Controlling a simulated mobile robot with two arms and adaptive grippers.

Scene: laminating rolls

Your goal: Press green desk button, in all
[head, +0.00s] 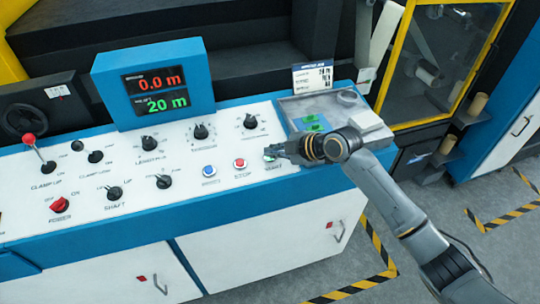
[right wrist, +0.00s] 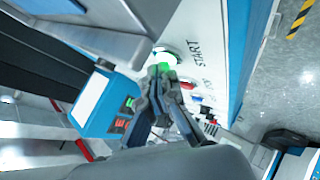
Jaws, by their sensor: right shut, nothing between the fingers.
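The green START button (right wrist: 165,56) sits on the white control panel and shows just past my right fingertips in the right wrist view. In the head view it is mostly covered by my right gripper (head: 272,153), at the right end of the button row. My right gripper (right wrist: 162,75) is shut and empty, its tips at or very near the button; I cannot tell if they touch it or if it is pushed in. My left gripper is not in view.
A red STOP button (head: 240,163) and a blue button (head: 209,170) lie left of my right gripper. The blue display (head: 153,83) reads 0.0 m and 20 m. A grey tray (head: 345,108) is behind my right wrist.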

